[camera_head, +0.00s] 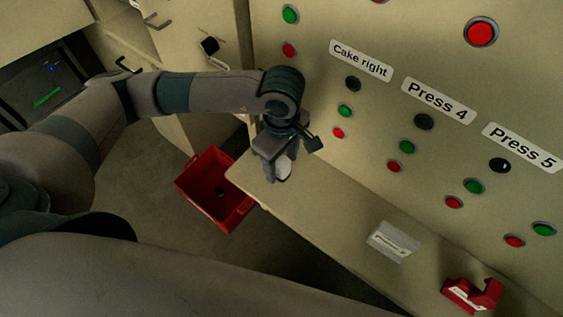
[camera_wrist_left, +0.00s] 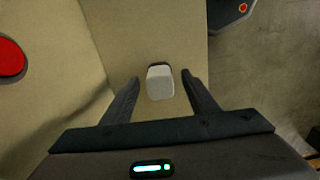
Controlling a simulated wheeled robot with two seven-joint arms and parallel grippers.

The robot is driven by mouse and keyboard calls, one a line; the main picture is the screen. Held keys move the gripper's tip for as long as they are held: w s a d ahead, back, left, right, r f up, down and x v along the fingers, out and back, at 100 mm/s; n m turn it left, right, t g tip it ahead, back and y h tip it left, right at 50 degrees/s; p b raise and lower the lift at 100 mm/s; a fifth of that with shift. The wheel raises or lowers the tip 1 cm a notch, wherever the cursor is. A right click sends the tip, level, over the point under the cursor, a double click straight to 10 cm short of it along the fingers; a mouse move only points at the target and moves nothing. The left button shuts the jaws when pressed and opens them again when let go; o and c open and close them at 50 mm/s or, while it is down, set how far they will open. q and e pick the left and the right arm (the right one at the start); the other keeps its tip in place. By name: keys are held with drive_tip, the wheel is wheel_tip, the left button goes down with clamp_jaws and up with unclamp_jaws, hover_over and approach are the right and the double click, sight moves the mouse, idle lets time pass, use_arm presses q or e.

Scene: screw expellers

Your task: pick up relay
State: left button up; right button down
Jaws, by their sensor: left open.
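A small pale block with a dark far end, which looks like the relay (camera_wrist_left: 160,83), stands on the beige ledge below the panel. It also shows as a whitish shape by my left gripper in the head view (camera_head: 283,170). My left gripper (camera_head: 277,172) points down over the ledge's left end. In the left wrist view its open fingers (camera_wrist_left: 160,88) are on either side of the block, with a gap on each side. I cannot tell the height of the fingertips over the ledge. The right gripper is not in view.
The upright panel with buttons (camera_head: 480,33) rises behind the ledge (camera_head: 325,220). A pale labelled box (camera_head: 392,243) and a red labelled object (camera_head: 472,295) lie farther right on the ledge. A red crate (camera_head: 190,180) stands lower, left of the ledge. The ledge between is clear.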

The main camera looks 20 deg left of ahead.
use_arm(q)
drive_tip(key=shift+f, duration=0.55)
drive_tip(key=c, duration=1.2)
drive_tip(key=shift+r, duration=0.15)
